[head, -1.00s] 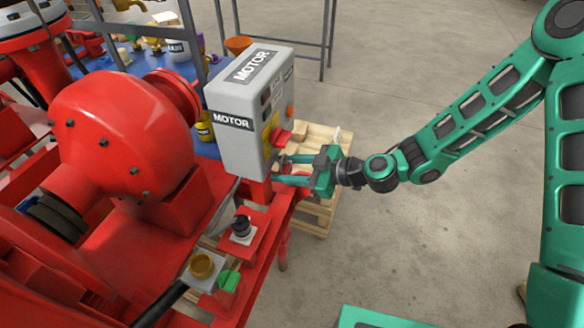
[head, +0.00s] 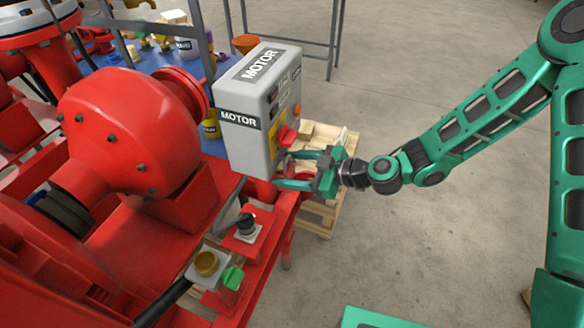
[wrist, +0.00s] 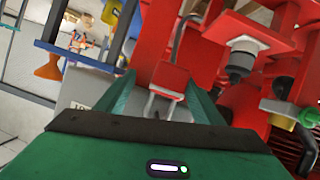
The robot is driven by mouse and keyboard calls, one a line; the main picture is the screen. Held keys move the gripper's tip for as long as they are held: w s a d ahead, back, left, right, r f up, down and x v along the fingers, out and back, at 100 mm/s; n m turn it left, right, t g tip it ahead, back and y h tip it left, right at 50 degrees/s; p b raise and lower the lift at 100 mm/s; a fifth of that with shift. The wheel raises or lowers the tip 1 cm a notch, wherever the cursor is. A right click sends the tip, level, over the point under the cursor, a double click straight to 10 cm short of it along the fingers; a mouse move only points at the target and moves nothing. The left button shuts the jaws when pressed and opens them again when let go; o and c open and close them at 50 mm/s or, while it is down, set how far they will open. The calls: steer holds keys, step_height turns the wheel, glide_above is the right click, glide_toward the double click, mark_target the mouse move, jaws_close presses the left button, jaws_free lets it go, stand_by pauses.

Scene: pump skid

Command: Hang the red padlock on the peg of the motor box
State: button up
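The red padlock (wrist: 170,80) shows in the wrist view between my two green fingers, with its pale metal shackle toward the camera. My gripper (head: 281,170) is open beside the lower right side of the grey motor box (head: 248,140), its fingers apart above and below. In the wrist view, a gap shows between the padlock and the left finger. The motor box also shows there (wrist: 80,97), beyond the left finger. I cannot make out the peg or tell whether the shackle is around it. In the head view the padlock is not clearly distinguishable.
A red switch handle (head: 287,136) sticks out of the box just above my gripper. The red pump (head: 130,130) fills the left. A wooden pallet (head: 325,215) lies behind my gripper. A black knob (head: 247,224) and a green one (head: 232,278) stand nearer.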

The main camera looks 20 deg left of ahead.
steer(key=s+d+r+m+h, duration=0.2)
steer(key=d+m+h, duration=0.25)
steer(key=d, duration=1.45)
steer(key=s+d+r+m+h, duration=0.15)
steer(key=d+m+h, duration=0.3)
steer(key=d, duration=1.45)
steer(key=s+d+r+m+g+h, duration=0.1)
steer(key=s+d+r+m+h, duration=0.1)
steer(key=s+d+r+m, duration=0.4)
steer(key=s+d+r+m+g+h, duration=0.1)
steer(key=s+d+r+m+h, duration=0.1)
steer(key=s+d+r+m, duration=0.4)
steer(key=s+d+m, duration=0.4)
steer(key=s+d, duration=0.2)
steer(key=d, duration=0.1)
steer(key=shift+s+d+r, duration=0.15)
steer(key=shift+d+r, duration=0.1)
steer(key=shift+d, duration=0.15)
